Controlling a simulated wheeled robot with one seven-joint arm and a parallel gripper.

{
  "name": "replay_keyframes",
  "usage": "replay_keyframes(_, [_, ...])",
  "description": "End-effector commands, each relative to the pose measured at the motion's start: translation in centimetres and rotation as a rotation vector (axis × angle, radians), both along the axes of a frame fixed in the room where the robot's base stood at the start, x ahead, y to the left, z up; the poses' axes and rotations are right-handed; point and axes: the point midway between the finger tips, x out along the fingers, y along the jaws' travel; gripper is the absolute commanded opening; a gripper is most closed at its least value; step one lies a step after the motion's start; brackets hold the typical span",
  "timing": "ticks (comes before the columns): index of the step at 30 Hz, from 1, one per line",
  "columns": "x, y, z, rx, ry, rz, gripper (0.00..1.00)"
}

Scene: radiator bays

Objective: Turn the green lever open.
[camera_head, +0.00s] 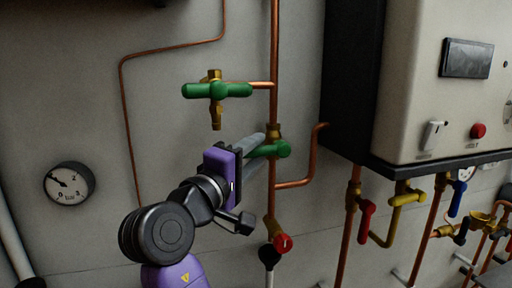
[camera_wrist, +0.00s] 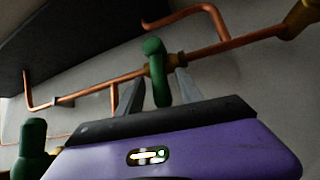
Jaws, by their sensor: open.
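The green lever (camera_head: 268,150) sits on a brass valve on the vertical copper pipe, and its handle points left toward my gripper. My gripper (camera_head: 259,152) is at this lever, with its grey fingers open on either side of the handle. In the wrist view the green lever (camera_wrist: 156,70) stands between the two open fingers of my gripper (camera_wrist: 159,88). I cannot tell whether either finger touches it.
A green-handled brass tap (camera_head: 217,90) is just above and left. A red-handled valve (camera_head: 282,243) is below. A pressure gauge (camera_head: 69,184) is on the wall at left. The boiler (camera_head: 440,90) overhangs at right, with red, yellow and blue handled valves under it.

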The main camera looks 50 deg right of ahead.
Motion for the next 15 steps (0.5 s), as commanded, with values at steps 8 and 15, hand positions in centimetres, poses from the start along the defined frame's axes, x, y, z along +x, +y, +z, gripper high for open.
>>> replay_keyframes(8, [0.22,-1.10,0.12,-0.001,0.000,0.001,0.43])
replay_keyframes(15, [0.21,-1.08,0.10,-0.001,0.000,0.001,0.26])
